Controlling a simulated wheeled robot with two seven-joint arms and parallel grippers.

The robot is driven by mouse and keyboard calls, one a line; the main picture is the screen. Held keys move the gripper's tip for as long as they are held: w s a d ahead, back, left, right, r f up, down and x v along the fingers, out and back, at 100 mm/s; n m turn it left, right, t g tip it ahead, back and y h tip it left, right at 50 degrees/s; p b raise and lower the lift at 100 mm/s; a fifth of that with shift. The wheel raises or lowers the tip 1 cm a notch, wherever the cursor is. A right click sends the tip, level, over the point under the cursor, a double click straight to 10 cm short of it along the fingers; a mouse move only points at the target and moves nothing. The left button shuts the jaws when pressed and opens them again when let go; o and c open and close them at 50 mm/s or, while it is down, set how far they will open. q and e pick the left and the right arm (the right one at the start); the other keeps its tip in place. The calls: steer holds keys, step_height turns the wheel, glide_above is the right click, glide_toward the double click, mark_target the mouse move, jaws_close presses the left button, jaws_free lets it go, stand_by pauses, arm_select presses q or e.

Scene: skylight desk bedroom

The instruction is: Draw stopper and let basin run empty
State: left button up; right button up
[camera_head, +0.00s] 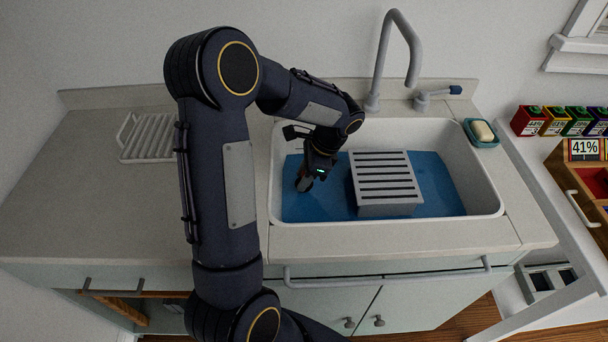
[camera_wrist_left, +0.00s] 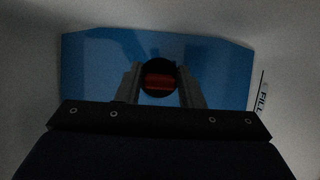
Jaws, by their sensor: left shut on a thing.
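A white basin (camera_head: 465,150) is set in the counter and holds blue water (camera_head: 435,180). The water also shows in the left wrist view (camera_wrist_left: 95,75). My left gripper (camera_head: 304,184) reaches down into the left part of the basin. In the left wrist view its two fingers (camera_wrist_left: 159,88) are shut on a dark round stopper with a red middle (camera_wrist_left: 159,80). I cannot tell whether the stopper is seated or lifted. My right gripper is not in view.
A grey slatted rack (camera_head: 385,180) stands in the basin, right of my left gripper. A tall faucet (camera_head: 373,85) and a lever (camera_head: 425,102) stand behind. A soap dish (camera_head: 482,134) sits at the right rim. A white drying rack (camera_head: 150,137) lies on the left counter.

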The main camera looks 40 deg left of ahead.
arm_select(q)
step_height(320, 180, up, 5)
steer(key=p, duration=0.4)
stand_by(0.3)
